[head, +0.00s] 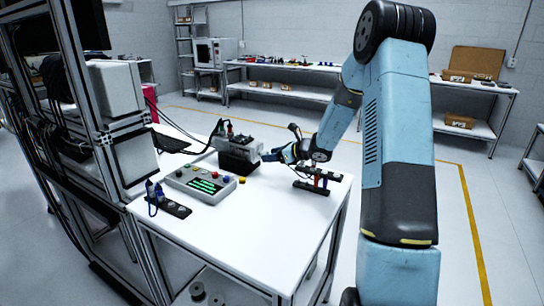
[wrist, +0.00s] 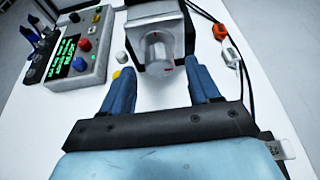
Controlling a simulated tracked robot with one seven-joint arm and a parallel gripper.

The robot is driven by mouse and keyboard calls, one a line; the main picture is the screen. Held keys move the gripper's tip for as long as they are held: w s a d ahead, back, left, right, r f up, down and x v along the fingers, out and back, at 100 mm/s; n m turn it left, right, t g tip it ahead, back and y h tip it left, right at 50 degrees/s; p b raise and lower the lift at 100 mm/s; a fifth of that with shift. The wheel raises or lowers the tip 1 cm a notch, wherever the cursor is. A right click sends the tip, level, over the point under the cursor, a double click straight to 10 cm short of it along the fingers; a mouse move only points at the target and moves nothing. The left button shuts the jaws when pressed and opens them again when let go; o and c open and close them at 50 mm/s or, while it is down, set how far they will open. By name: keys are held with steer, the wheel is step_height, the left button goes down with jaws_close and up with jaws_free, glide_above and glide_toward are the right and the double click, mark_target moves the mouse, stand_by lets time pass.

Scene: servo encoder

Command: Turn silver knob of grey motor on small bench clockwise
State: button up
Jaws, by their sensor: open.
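The grey motor (head: 240,141) sits on a black block on the small white bench (head: 260,215), near its far side. In the wrist view the motor (wrist: 152,22) is at the top centre, and its silver knob (wrist: 158,50) faces my gripper, with a small red mark on its face. My gripper (wrist: 160,75) is open, its two blue fingers to the left and right of the knob and a little short of it, apart from it. In the head view my gripper (head: 272,156) reaches in from the right, and the knob is hidden there.
A grey control box (head: 200,183) with green displays and coloured buttons stands left of the motor. A rack with screwdrivers (head: 322,184) stands right of my gripper. Cables run behind the motor, and a dark cable (wrist: 235,60) passes right of my fingers. The bench front is clear.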

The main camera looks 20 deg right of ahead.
steer(key=shift+w+a+f, duration=0.25)
steer(key=shift+w+a, duration=0.2)
steer(key=shift+w, duration=0.05)
steer(key=c, duration=1)
steer(key=shift+c, duration=0.2)
